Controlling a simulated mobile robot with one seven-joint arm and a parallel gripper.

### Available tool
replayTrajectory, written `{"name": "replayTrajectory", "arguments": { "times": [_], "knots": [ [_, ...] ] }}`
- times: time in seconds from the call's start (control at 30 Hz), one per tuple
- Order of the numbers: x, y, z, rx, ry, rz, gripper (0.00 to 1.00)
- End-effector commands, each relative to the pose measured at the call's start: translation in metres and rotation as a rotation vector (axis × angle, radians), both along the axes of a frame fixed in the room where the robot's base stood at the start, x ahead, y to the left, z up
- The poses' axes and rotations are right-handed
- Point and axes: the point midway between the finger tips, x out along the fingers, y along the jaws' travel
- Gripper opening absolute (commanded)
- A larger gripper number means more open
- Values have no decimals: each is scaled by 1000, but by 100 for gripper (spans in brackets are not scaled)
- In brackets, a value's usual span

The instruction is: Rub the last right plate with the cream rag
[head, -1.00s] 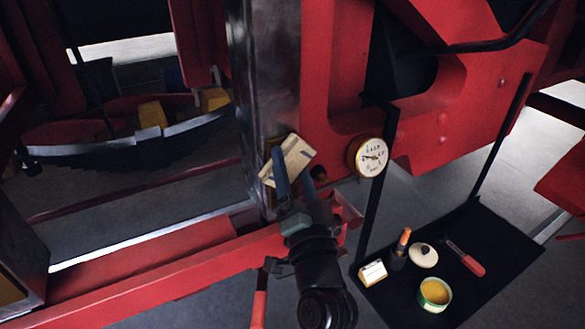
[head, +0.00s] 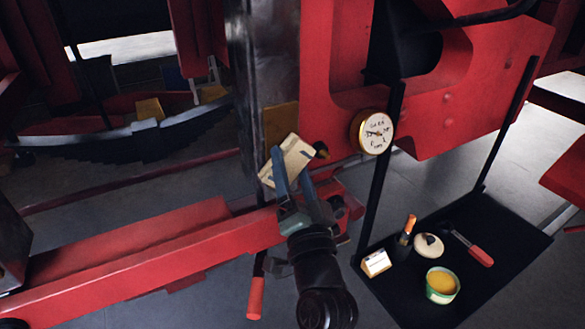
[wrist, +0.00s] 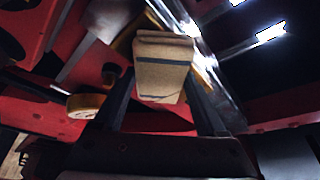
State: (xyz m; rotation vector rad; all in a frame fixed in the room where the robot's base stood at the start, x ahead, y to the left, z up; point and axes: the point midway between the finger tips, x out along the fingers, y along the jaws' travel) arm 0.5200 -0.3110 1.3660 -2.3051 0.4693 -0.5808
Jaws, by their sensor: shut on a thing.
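A yellow-brown plate (head: 281,124) sits upright on the red frame, at the edge of the dark metal column. Its upper part shows bare; its lower part is hidden behind the rag. My gripper (head: 292,165) is shut on the cream rag (head: 289,155), a folded pad with dark stripes, held tilted at the plate's lower end. The rag also shows between the fingers in the wrist view (wrist: 163,70). I cannot tell whether the rag touches the plate.
A round gauge (head: 372,131) is right of the rag. A black hanging tray (head: 490,262) at the lower right holds an open green tin (head: 440,284), a pale lid (head: 428,245), a red-handled tool (head: 470,246) and a small card box (head: 376,263). A red beam (head: 150,250) runs below left.

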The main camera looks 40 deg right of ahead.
Motion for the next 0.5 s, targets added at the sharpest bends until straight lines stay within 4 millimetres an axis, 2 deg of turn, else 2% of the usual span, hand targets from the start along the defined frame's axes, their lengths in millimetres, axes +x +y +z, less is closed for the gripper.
{"name": "replayTrajectory", "arguments": {
  "times": [0.03, 0.1, 0.33, 0.5],
  "knots": [
    [1, 1, -11, 2, 3, 4, 30],
    [0, 1, -17, 2, 3, 4, 30],
    [0, 1, -21, 1, 2, 3, 30],
    [0, 1, -34, 1, 2, 2, 30]
  ]
}}
